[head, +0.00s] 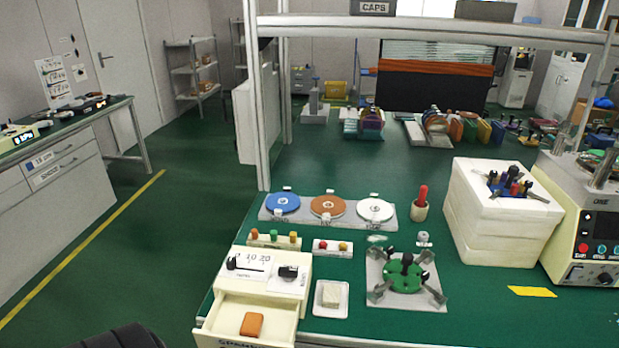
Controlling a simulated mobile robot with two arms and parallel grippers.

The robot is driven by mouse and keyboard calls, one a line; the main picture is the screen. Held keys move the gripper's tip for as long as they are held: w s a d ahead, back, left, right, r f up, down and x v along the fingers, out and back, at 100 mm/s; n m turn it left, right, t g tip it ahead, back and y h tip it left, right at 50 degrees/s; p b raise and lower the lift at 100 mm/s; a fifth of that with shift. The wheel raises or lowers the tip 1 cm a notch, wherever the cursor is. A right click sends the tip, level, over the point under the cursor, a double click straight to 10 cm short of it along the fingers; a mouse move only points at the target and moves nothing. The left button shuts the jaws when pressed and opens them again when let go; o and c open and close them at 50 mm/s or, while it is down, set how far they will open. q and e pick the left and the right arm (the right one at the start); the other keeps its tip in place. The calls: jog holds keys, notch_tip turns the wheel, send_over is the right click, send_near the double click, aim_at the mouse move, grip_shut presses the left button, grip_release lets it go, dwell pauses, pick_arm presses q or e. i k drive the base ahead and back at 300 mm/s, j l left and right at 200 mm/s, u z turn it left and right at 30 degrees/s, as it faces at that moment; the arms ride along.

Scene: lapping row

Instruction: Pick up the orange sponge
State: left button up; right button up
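An orange block (252,325), which looks like the orange sponge, lies flat in an open cream drawer (282,325) at the bottom of the head view. The drawer is pulled out from a small cream cabinet (261,287) at the near left corner of the green bench. The sponge's top is uncovered. Neither of my grippers shows in the head view.
A white tray with a pale block (331,299) stands right of the cabinet. Beside it is a plate with a green disc fixture (404,276). Three coloured discs sit on a grey strip (388,220) behind. A shelf post (260,120) rises at the bench's left edge.

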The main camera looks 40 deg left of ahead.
aim_at(251, 326)
jog(key=u, duration=1.8)
